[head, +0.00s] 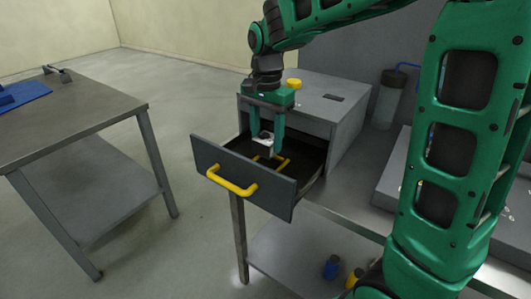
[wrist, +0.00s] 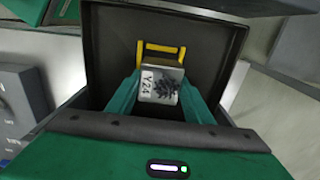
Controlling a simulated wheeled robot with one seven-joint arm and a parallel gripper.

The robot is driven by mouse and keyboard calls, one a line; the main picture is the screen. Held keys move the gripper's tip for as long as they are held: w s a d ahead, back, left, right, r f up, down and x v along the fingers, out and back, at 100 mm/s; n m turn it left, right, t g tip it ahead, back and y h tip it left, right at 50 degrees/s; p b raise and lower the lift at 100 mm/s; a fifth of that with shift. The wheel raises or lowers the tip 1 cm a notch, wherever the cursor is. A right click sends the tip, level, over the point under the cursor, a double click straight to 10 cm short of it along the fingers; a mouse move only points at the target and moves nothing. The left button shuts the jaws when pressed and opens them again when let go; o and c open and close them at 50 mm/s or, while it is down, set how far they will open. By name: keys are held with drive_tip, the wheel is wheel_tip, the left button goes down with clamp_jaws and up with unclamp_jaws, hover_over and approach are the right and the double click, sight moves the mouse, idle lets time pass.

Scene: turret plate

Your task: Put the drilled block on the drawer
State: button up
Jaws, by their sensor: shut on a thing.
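The drawer (head: 278,194) is pulled open from a grey cabinet, with a yellow handle (head: 232,187) on its dark front panel. My gripper (head: 264,138) points down over the open drawer. It is shut on the drilled block (head: 267,146), a small pale grey block. In the wrist view the block (wrist: 161,84) sits between the two green fingers, showing the mark "Y24" and a cluster of dark holes. The drawer's dark inside (wrist: 215,45) is behind it. I cannot tell whether the block touches the drawer floor.
A yellow bracket (head: 283,163) shows inside the drawer close to the block. The cabinet (head: 318,108) has a yellow round thing (head: 293,83) on top. A bottle (head: 387,101) stands to its right. A separate table (head: 85,118) with a blue mat (head: 26,93) is at left.

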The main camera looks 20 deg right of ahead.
sight(268, 152)
drive_tip(key=shift+d+f, duration=0.15)
drive_tip(key=shift+f, duration=2.2)
drive_tip(key=shift+f, duration=0.1)
drive_tip(key=o, duration=1.5)
wheel_tip(268, 152, up, 12)
drive_tip(key=shift+r, duration=0.15)
drive_tip(key=s+d+f+n, duration=0.2)
drive_tip(key=s+d+f, duration=0.2)
drive_tip(key=s+d, duration=0.75)
drive_tip(key=s+d+f+n, duration=0.1)
drive_tip(key=s+d+f, duration=0.1)
drive_tip(key=s, duration=0.3)
drive_tip(key=s+d+f+n, duration=0.1)
drive_tip(key=s+d+f, duration=0.1)
drive_tip(key=s, duration=0.4)
drive_tip(key=s+d+f, duration=0.1)
drive_tip(key=s+f, duration=0.2)
drive_tip(key=s, duration=0.3)
drive_tip(key=shift+d+f+n, duration=0.15)
drive_tip(key=shift+d+n, duration=0.25)
